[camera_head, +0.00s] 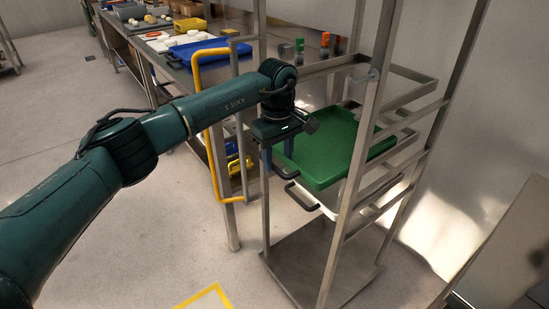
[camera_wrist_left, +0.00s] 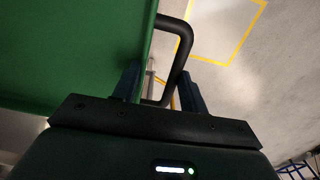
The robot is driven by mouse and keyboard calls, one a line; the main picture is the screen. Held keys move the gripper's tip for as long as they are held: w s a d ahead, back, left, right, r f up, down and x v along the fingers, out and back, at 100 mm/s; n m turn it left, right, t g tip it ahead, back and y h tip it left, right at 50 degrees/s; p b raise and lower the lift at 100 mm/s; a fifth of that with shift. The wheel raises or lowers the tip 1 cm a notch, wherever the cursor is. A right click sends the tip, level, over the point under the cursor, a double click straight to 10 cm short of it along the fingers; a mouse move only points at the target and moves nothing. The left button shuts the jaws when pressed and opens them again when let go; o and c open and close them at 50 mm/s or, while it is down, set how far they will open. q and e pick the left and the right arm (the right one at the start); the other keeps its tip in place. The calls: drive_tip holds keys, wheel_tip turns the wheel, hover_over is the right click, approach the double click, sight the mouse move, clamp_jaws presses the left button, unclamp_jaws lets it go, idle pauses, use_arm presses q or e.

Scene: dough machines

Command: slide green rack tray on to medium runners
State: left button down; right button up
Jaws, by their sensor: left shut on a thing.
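The green tray (camera_head: 335,148) lies inside the metal rack (camera_head: 352,160), at the level of its middle runners (camera_head: 395,140), with its front edge toward my arm. I cannot tell how its sides rest on the runners. The tray's green surface (camera_wrist_left: 70,50) also fills the upper left of the left wrist view. My left gripper (camera_head: 279,165) points down at the tray's front and is shut on its black handle (camera_wrist_left: 182,60). The handle passes between the two fingers. My right gripper is not in view.
A pale tray with a dark handle (camera_head: 301,197) sits on lower runners under the green tray. A yellow tubular frame (camera_head: 205,120) stands just left of the rack. Behind is a worktable with a blue tray (camera_head: 212,50) and a yellow bin (camera_head: 190,25). The front left floor is clear.

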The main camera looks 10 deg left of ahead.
use_arm(q)
drive_tip(key=shift+f, duration=0.25)
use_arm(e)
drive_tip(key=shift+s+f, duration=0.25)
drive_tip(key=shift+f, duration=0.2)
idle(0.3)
use_arm(q)
unclamp_jaws()
idle(0.6)
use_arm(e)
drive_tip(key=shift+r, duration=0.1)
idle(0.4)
use_arm(q)
wheel_tip(320, 180, up, 7)
drive_tip(key=p, duration=0.4)
drive_tip(key=shift+p, duration=0.3)
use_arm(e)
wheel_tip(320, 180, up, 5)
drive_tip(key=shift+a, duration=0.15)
use_arm(q)
drive_tip(key=shift+a, duration=0.1)
